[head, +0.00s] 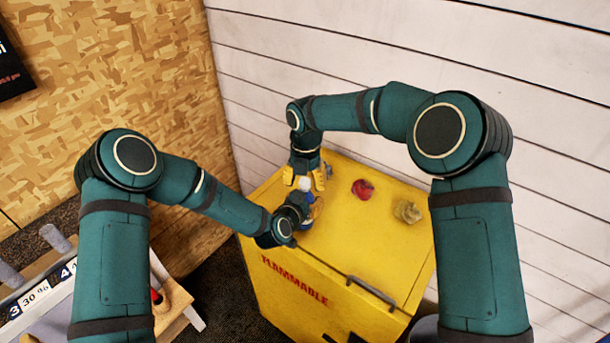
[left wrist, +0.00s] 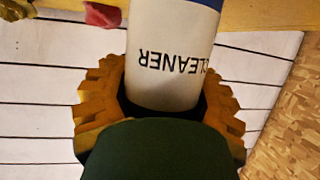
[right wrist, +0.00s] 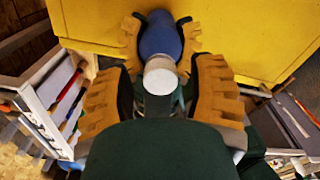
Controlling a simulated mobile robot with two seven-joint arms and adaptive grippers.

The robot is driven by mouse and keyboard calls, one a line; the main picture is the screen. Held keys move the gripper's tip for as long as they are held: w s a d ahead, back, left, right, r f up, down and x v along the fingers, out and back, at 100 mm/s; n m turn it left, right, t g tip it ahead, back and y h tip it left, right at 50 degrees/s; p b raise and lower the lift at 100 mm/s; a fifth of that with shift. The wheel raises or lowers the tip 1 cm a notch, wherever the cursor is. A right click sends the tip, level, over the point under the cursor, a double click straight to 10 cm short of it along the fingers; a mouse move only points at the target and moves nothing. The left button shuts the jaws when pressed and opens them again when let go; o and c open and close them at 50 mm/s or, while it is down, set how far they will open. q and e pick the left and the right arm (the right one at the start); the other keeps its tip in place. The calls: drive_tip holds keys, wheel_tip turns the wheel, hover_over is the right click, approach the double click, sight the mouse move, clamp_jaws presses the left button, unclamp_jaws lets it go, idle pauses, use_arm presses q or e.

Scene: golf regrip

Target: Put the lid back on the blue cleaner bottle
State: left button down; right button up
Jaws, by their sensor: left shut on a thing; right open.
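The blue cleaner bottle (right wrist: 160,38) is held in my left gripper (head: 299,208), above or on the yellow cabinet's top. In the left wrist view, my left gripper's fingers close on both sides of its white label (left wrist: 172,55), which reads CLEANER upside down. A white lid (right wrist: 160,77) sits at the bottle's near end in the right wrist view and also shows in the head view (head: 305,184). Whether it is fully seated cannot be told. My right gripper (right wrist: 162,88) is open, its fingers on either side of the lid with gaps visible.
The yellow FLAMMABLE cabinet (head: 345,240) stands below both grippers. A red crumpled item (head: 363,189) and a yellowish crumpled item (head: 408,211) lie on its top, right of the grippers. A white plank wall (head: 400,45) is behind. A rack (head: 50,290) stands at lower left.

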clamp_jaws()
drive_tip(key=m, duration=0.7)
idle(0.3)
drive_tip(key=shift+c, duration=0.5)
unclamp_jaws()
